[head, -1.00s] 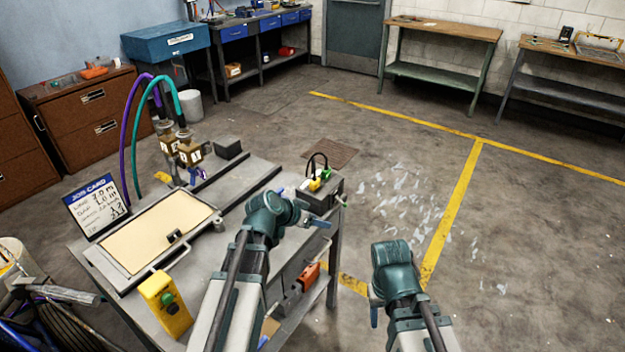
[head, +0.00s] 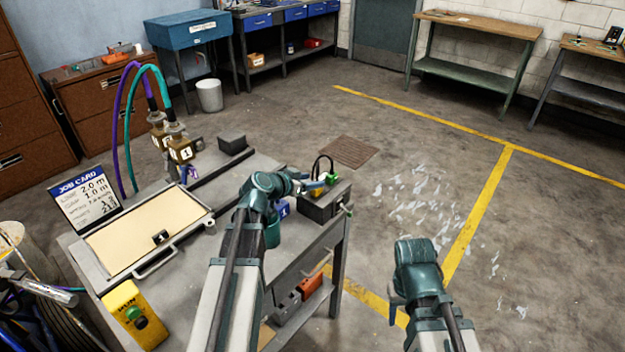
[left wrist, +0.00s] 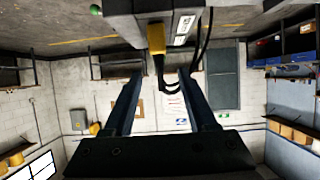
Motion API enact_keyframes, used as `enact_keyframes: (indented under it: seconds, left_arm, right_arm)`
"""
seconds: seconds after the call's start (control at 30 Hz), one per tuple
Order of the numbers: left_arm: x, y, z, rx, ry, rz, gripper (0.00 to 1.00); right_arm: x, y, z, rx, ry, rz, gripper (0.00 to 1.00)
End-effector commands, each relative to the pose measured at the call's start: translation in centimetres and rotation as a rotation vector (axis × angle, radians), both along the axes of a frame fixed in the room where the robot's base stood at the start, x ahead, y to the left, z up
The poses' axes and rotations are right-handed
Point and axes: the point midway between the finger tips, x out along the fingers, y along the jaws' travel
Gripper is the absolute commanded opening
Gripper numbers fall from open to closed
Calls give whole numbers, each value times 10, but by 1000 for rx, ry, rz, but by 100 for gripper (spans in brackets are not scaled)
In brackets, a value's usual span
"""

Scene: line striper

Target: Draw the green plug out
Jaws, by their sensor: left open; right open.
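The green plug (head: 333,178) stands on top of a dark grey box (head: 322,208) at the bench's right end, with a black cable loop (head: 322,160) beside it. My left gripper (head: 314,187) is open and empty, just left of the green plug. In the left wrist view, a yellow plug (left wrist: 156,38) with black cable stands on the box beyond my open left fingers (left wrist: 160,76). My right gripper (head: 396,312) hangs right of the bench, over the floor, away from the plugs.
The bench holds a cream panel (head: 145,228), a job card (head: 85,202), a yellow button box (head: 133,315) and brass fittings with purple and teal hoses (head: 165,85). Orange and grey items (head: 308,285) lie on its lower shelf. Floor to the right is clear.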

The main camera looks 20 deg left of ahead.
Motion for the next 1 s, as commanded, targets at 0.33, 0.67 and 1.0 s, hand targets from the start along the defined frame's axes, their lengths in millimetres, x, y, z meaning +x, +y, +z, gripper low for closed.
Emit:
enact_keyframes:
  seconds: [0.33, 0.67, 1.0]
  left_arm:
    - [30, -11, -18, 0, 1, -2, 57]
    - [61, -22, -35, -1, 1, -2, 57]
    - [80, -29, -44, 1, 1, -1, 57]
  right_arm:
    - [0, 0, -18, 0, 0, 0, 50]
    - [0, 0, -35, 0, 0, 0, 50]
    - [0, 0, -44, 0, 0, 1, 50]
